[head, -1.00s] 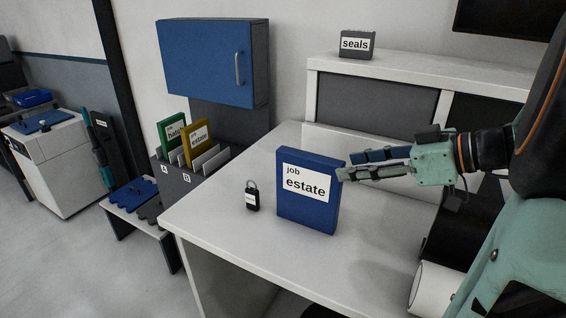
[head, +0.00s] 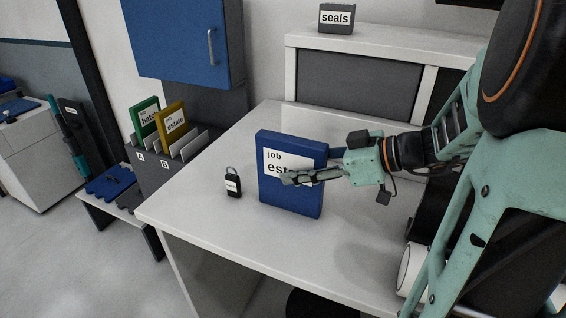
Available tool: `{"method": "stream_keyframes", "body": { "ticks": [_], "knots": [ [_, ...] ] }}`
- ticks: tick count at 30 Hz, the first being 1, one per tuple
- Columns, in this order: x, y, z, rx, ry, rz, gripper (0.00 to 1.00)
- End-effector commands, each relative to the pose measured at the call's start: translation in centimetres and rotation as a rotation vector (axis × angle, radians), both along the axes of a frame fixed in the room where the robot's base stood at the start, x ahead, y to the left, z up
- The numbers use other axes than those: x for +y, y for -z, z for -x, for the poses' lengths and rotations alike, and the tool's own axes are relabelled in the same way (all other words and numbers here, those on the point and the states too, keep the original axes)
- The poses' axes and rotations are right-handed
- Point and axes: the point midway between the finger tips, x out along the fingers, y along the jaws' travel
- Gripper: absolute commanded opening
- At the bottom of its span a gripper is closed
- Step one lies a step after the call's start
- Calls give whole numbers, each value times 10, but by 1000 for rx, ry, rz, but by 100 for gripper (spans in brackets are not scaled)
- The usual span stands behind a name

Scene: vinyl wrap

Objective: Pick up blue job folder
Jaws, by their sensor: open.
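The blue job folder (head: 288,198) stands upright on the white desk, with a white label reading "job" and, partly covered, "estate". My gripper (head: 300,172) reaches in from the right at the folder's upper right part. One finger lies in front of the folder's label face. The other finger goes behind the folder and is mostly hidden. The jaws are open around the folder's right side. I cannot tell whether either finger touches it.
A small black padlock (head: 232,184) stands on the white desk (head: 190,205) left of the folder. A rack with green (head: 143,117) and yellow folders (head: 172,121) stands beyond the desk's left edge. A box labelled "seals" (head: 336,18) sits on the back shelf.

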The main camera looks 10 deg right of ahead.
Motion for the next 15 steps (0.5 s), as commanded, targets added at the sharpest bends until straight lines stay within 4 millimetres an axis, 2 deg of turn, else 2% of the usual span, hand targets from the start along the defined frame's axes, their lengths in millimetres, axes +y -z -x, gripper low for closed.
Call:
{"method": "stream_keyframes", "body": {
  "ticks": [6, 13, 15],
  "knots": [
    [17, 9, -13, 0, -1, -1, 42],
    [18, 11, -13, -1, 0, 1, 42],
    [18, 11, -13, -1, 0, 1, 34]
  ]
}}
